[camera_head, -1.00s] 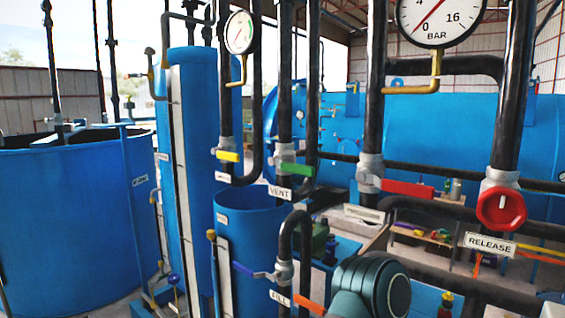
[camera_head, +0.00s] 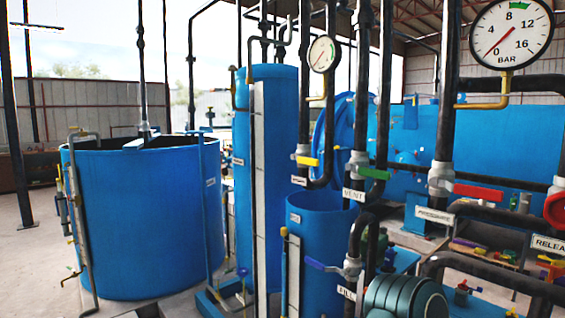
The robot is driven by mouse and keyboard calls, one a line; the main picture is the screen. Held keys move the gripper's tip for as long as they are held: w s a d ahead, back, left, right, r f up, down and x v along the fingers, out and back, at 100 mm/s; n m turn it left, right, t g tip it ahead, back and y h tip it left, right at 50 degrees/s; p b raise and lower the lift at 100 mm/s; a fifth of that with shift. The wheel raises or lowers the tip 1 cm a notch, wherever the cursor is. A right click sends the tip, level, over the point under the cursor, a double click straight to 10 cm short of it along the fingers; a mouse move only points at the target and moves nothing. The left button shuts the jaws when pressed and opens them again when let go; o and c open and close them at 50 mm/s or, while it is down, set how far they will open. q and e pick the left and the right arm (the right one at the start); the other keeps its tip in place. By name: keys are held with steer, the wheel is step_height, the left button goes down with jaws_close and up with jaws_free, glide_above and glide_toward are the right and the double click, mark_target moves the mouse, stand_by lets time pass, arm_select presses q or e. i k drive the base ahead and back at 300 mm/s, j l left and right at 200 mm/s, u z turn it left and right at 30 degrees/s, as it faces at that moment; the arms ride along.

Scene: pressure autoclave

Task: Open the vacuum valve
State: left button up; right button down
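A yellow lever handle (camera_head: 307,161) sits on a valve on the black vertical pipe below the small gauge (camera_head: 322,53). The lever lies about level, across the pipe. A small white label (camera_head: 298,181) is just below it, too small to read, so I cannot confirm which valve is the vacuum valve. A green lever (camera_head: 374,173) to its right is by the label VENT (camera_head: 353,195). A red lever (camera_head: 478,192) is further right. A blue lever (camera_head: 321,265) is lower, above the label FILL (camera_head: 346,293). Neither gripper is in view.
A large blue open tank (camera_head: 140,225) stands left, and a tall blue cylinder (camera_head: 270,130) in the middle. A shorter blue vessel (camera_head: 318,240) stands below the yellow lever. Black pipes crowd the right. Bare floor (camera_head: 40,265) shows at far left.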

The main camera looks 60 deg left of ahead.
mark_target(312, 161)
steer(key=u, duration=1.95)
